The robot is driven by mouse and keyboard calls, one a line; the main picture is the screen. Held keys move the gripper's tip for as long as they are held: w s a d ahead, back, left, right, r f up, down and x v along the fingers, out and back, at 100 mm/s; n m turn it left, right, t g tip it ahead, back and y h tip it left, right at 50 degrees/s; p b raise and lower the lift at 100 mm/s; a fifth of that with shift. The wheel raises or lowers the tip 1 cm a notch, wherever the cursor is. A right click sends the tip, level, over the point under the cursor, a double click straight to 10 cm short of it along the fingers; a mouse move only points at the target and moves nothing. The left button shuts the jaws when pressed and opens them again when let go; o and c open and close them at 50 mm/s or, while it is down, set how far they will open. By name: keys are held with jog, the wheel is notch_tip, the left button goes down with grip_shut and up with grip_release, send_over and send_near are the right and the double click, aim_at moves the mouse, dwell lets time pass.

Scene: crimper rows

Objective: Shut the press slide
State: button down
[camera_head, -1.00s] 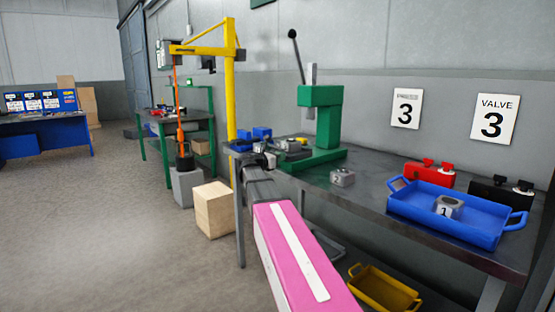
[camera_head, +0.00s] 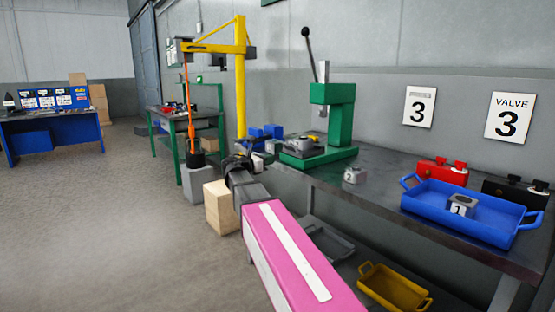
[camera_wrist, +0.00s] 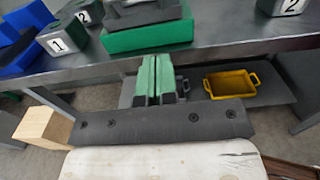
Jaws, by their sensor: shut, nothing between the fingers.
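The green press (camera_head: 340,115) stands on the grey bench, its dark lever raised up and left. A grey slide plate (camera_head: 300,143) lies on its green base (camera_head: 325,158), toward the front-left end; whether it sticks out is unclear. In the wrist view the green base (camera_wrist: 150,39) and grey slide (camera_wrist: 143,16) are cut off by the top edge. My gripper (camera_head: 242,162) is left of the press base, by the bench's near edge. Its green fingers (camera_wrist: 161,76) are together and empty in the wrist view, in front of the bench edge and apart from the slide.
Blocks marked 1 (camera_wrist: 62,36) and 2 (camera_wrist: 88,10) sit left of the base. Another 2 block (camera_head: 355,175) is right of it. A blue tray (camera_head: 415,208) holds a 1 block. A yellow bin (camera_head: 395,288) is on the lower shelf. A yellow crane post (camera_head: 240,90) stands behind.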

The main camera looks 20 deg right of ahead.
jog(key=a, duration=0.1)
send_near(298, 153)
jog(key=x, duration=0.7)
jog(key=shift+w+d, duration=0.2)
dwell(0.5)
jog(key=x, duration=0.4)
jog(key=shift+w+d, duration=0.1)
jog(key=shift+d, duration=0.15)
jog(key=shift+a, duration=0.1)
